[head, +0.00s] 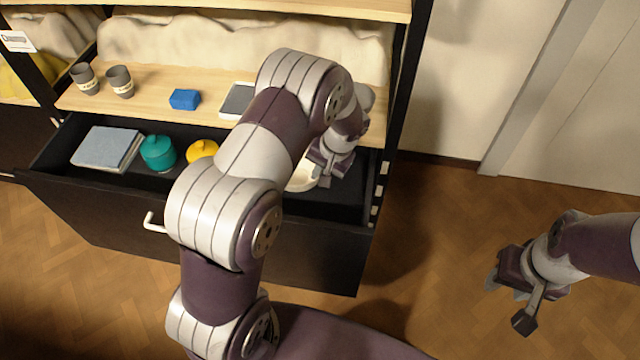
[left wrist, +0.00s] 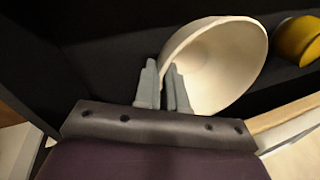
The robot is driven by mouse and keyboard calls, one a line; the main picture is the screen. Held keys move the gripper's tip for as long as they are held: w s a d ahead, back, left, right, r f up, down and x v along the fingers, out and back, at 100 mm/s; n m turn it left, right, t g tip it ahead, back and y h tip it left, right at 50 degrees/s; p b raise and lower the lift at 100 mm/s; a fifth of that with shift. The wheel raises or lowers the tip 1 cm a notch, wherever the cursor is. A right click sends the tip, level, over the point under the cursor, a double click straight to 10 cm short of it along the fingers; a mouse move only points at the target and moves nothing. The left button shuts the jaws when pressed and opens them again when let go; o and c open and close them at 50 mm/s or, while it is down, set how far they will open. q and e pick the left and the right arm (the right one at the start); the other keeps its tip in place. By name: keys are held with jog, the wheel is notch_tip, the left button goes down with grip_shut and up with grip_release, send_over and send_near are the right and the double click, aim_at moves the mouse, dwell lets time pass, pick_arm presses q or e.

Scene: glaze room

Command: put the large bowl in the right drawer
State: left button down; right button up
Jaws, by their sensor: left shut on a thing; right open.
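The large bowl is cream white; in the left wrist view the bowl (left wrist: 222,58) is tilted, its rim between the fingers of my left gripper (left wrist: 163,85). In the head view my left gripper (head: 326,170) is low inside the open black drawer (head: 75,207), at its right end, and part of the bowl (head: 301,180) shows beside it. My arm hides most of the bowl there. I cannot tell whether the bowl touches the drawer floor. My right gripper (head: 510,304) is open and empty over the floor at the right.
The drawer also holds a blue-grey folded stack (head: 106,148), a teal lidded jar (head: 158,153) and a yellow pot (head: 202,150). On the shelf above are two grey cups (head: 120,82), a blue block (head: 184,99) and a grey tray (head: 237,100). The wooden floor at right is clear.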

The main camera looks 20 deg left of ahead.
pick_arm(q)
jog(key=shift+f+b, duration=0.8)
jog(key=shift+f, duration=1.15)
jog(key=c, duration=1.2)
grip_release()
jog(key=shift+r, duration=0.1)
jog(key=p+v, duration=0.5)
jog(key=v, duration=0.8)
jog(key=s+r+h, duration=0.1)
jog(key=s+r, duration=0.1)
jog(key=s, duration=0.3)
jog(key=s+r+h, duration=0.1)
jog(key=s+r, duration=0.1)
jog(key=s, duration=0.4)
jog(key=s+d+r+t+h, duration=0.1)
jog(key=s+r, duration=0.2)
jog(key=s, duration=0.3)
jog(key=shift+s+r, duration=0.15)
jog(key=shift+s, duration=0.05)
